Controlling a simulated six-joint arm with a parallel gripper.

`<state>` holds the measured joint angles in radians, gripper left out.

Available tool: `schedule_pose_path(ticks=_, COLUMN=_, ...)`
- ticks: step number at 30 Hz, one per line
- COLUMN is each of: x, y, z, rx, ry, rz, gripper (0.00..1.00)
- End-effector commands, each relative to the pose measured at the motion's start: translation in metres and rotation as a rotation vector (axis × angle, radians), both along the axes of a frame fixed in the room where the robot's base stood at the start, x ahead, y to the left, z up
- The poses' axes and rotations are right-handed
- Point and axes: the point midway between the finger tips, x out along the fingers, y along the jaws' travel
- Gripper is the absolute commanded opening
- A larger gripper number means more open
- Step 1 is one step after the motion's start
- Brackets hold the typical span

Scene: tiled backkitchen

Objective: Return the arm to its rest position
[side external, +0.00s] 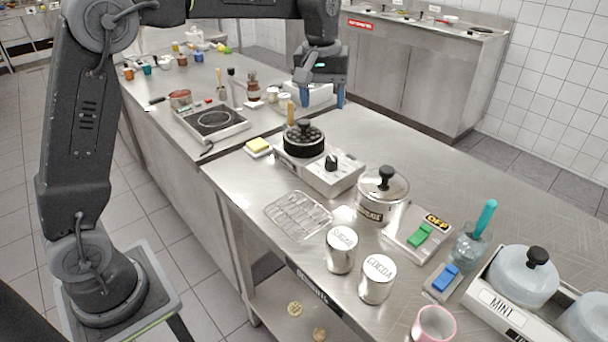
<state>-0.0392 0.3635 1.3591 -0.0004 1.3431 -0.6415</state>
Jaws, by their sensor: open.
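My gripper (322,96) hangs at the end of my arm over the back of the steel counter, pointing down. Its two blue fingertips are apart, one on each side, and a white object (316,94) shows behind or between them. I cannot tell whether the fingers touch that object. My arm reaches from its base at the left across the top of the view.
A burner with a black lidded pan (304,139) stands near the gripper. A hot plate (212,121) is left.

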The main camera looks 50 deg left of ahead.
Motion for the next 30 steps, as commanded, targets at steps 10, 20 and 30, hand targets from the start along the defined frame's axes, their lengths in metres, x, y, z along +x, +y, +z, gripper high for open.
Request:
schedule_pose_path(ticks=10, x=-0.130, y=-0.012, z=0.035, rx=0.056, ry=-0.193, rz=-0.306, gripper=0.61)
schedule_pose_path(ticks=20, x=-0.239, y=-0.017, z=0.001, rx=0.149, ry=-0.349, rz=-0.567, gripper=0.61)
schedule_pose_path(ticks=30, x=-0.272, y=-0.019, z=-0.025, rx=0.191, ry=-0.400, rz=-0.662, gripper=0.61)
